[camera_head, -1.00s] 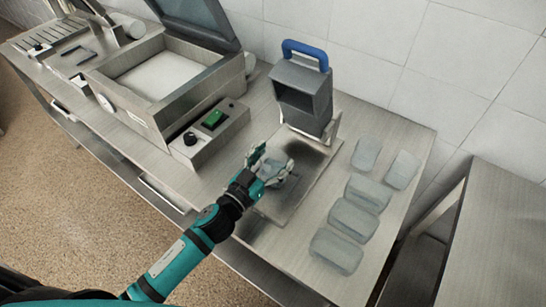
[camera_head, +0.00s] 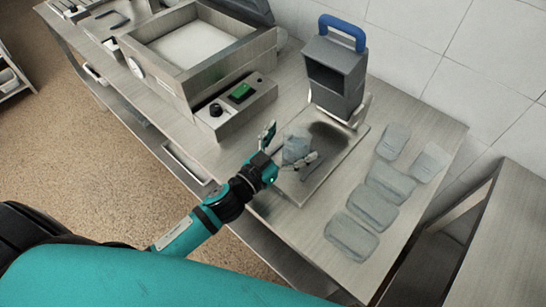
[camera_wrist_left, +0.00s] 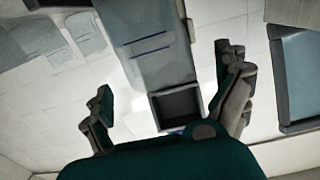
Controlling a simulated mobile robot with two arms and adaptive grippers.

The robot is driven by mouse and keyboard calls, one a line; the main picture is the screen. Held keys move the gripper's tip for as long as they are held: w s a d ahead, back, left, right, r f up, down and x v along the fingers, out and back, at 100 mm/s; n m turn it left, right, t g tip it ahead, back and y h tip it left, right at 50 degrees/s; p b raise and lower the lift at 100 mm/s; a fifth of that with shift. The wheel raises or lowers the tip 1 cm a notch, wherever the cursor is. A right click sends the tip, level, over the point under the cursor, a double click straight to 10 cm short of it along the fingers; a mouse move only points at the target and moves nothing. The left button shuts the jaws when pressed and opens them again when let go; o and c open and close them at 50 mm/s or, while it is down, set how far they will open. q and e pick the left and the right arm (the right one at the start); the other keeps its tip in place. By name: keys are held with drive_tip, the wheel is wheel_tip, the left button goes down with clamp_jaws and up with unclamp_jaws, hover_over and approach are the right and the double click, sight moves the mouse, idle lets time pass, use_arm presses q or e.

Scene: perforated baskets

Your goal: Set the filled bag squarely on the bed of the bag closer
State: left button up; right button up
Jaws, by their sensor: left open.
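The bag closer (camera_head: 337,75) is a grey box with a blue handle. Its flat metal bed (camera_head: 327,178) reaches toward me, with a dark patch near the closer. My right gripper is not in view.
Several flat, pale bags (camera_head: 390,182) lie on the table right of the bed. A chamber machine (camera_head: 200,45) with a raised lid and a control box (camera_head: 232,105) stand to the left. A tiled wall is behind, and another table (camera_head: 500,240) stands at right.

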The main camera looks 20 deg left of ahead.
use_arm(q)
drive_tip(key=b+v, duration=0.2)
drive_tip(key=v, duration=0.7)
drive_tip(key=shift+s, duration=0.2)
